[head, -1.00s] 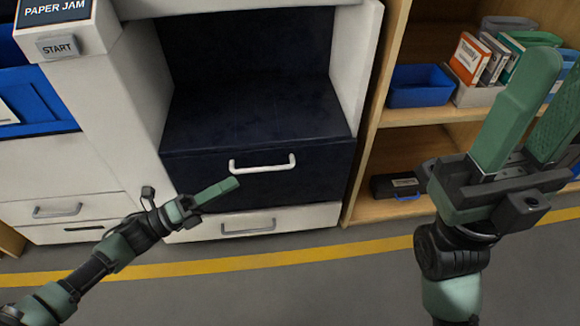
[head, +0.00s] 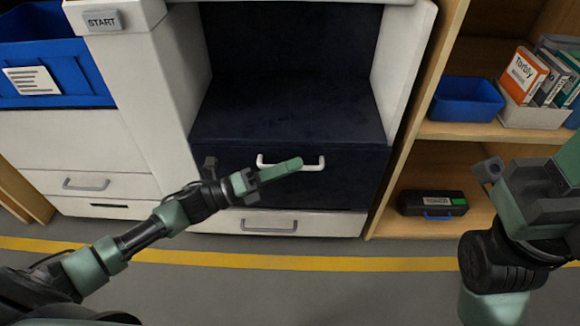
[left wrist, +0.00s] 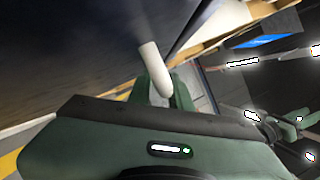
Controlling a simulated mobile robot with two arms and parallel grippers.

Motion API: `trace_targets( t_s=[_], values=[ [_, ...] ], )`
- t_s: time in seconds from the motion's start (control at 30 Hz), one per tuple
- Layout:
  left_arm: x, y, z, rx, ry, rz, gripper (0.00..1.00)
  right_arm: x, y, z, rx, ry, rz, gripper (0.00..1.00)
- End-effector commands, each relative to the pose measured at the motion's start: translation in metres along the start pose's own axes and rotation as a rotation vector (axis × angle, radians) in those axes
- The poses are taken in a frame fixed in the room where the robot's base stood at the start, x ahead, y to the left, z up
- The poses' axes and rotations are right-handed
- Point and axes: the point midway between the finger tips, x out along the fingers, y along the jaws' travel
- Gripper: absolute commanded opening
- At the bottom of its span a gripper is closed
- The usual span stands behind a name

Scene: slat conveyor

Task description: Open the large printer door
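The large printer door is a dark navy panel (head: 345,175) low in the white printer, with a white bar handle (head: 312,164). The door appears shut. My left gripper (head: 290,166) reaches in from the left, its fingertips over the middle of the handle. In the left wrist view the white handle (left wrist: 153,66) lies at the green fingers (left wrist: 168,95), which show a gap between them. Whether they touch the handle I cannot tell. My right gripper (head: 568,165) is at the right edge, partly cut off, away from the door.
A smaller white drawer with a grey handle (head: 268,226) is below the door. A wooden shelf (head: 480,131) on the right holds a blue bin (head: 466,98), books and a black case (head: 432,203). A yellow line (head: 250,260) crosses the clear grey floor.

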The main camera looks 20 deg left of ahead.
Motion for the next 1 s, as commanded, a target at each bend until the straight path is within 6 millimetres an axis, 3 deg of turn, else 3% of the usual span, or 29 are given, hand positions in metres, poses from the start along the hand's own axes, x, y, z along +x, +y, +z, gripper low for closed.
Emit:
trace_targets(
  t_s=[0.07, 0.13, 0.17, 1.0],
  values=[
    [-0.0001, -0.0001, 0.0001, 0.0, 0.0, 0.0, 0.2, 0.0003, 0.0, -0.0001, 0.0, 0.0, 0.0, 0.36],
    [-0.0001, -0.0001, 0.0001, 0.0, 0.0, 0.0, 0.03, 0.0003, 0.0, -0.0001, 0.0, 0.0, 0.0, 0.36],
    [-0.0002, -0.0001, 0.0001, 0.0, 0.0, 0.0, 0.0, 0.0003, -0.0001, -0.0001, 0.0, 0.0, 0.0, 0.36],
    [-0.0006, 0.0003, 0.0002, 0.0, -0.001, 0.001, 0.0, -0.0007, 0.0002, -0.0002, 0.0, -0.001, 0.002, 0.36]
  ],
)
